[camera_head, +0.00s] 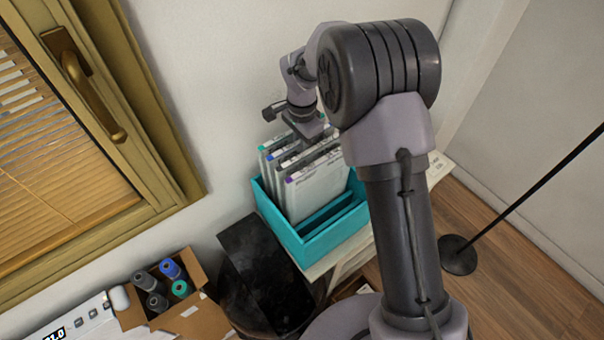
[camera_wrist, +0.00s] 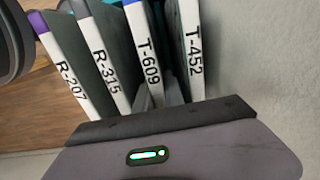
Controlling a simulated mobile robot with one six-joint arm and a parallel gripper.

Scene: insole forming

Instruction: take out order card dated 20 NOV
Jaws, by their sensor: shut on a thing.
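Several upright white-edged folders (camera_head: 318,188) stand in a teal box (camera_head: 318,243) against the wall. In the wrist view their spines read R-207 (camera_wrist: 68,75), R-315 (camera_wrist: 104,68), T-609 (camera_wrist: 145,55) and T-452 (camera_wrist: 192,50). My gripper (camera_head: 308,136) is at the top of the folders. In the wrist view, grey finger parts of my gripper (camera_wrist: 160,97) show on both sides of the T-609 folder's near end, and the gripper appears shut on it. No card dated 20 NOV can be read; the folders' faces are too small or hidden.
The teal box's front part looks empty. A cardboard box (camera_head: 190,318) with several spools is at lower left, beside a black bin (camera_head: 265,285). A window frame (camera_head: 150,110) is at left. A thin black stand (camera_head: 458,255) is on the floor at right.

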